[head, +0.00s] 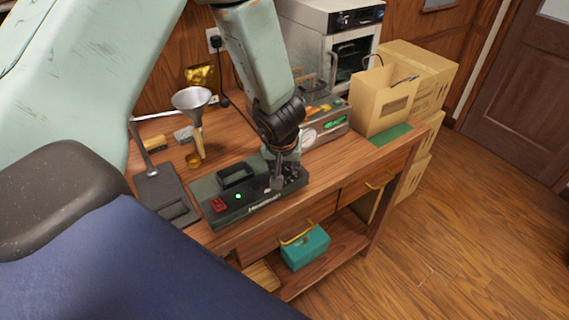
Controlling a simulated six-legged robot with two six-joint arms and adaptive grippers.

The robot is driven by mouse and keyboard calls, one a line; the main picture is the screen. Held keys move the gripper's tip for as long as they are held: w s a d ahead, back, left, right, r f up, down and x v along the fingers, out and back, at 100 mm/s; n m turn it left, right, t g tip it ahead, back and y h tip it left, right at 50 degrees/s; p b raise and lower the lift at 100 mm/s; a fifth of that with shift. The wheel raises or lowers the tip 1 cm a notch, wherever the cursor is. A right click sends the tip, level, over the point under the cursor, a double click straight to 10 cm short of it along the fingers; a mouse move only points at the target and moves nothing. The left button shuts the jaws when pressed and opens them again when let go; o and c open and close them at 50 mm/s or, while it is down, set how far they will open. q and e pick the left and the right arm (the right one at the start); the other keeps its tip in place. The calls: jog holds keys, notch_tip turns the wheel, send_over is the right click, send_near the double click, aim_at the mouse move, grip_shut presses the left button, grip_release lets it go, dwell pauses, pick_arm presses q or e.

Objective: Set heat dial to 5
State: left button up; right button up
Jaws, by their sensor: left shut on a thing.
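A dark grey device (218,211) with a red switch (218,205), a small green light and white lettering on its front lies on the wooden table near its front edge. My left gripper (276,184) reaches down from above onto the right part of this device. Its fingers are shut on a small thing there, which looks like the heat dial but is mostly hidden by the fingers. The dial's number marks cannot be read. My right gripper is not in view.
A metal funnel (192,99) stands behind the device, and a flat dark press or stand (165,193) lies to its left. A scale-like unit (336,124) with a green display, a cardboard box (380,105) and a green mat (391,134) are to the right.

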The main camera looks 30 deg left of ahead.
pick_arm(q)
jog(key=shift+s, duration=0.1)
jog(key=o, duration=1.2)
jog(key=shift+c, duration=0.2)
jog(key=shift+r, duration=0.1)
jog(key=shift+d+r, duration=0.1)
jog(key=shift+r, duration=0.25)
jog(key=v, duration=1.1)
jog(key=shift+s, duration=0.2)
jog(key=shift+w, duration=0.1)
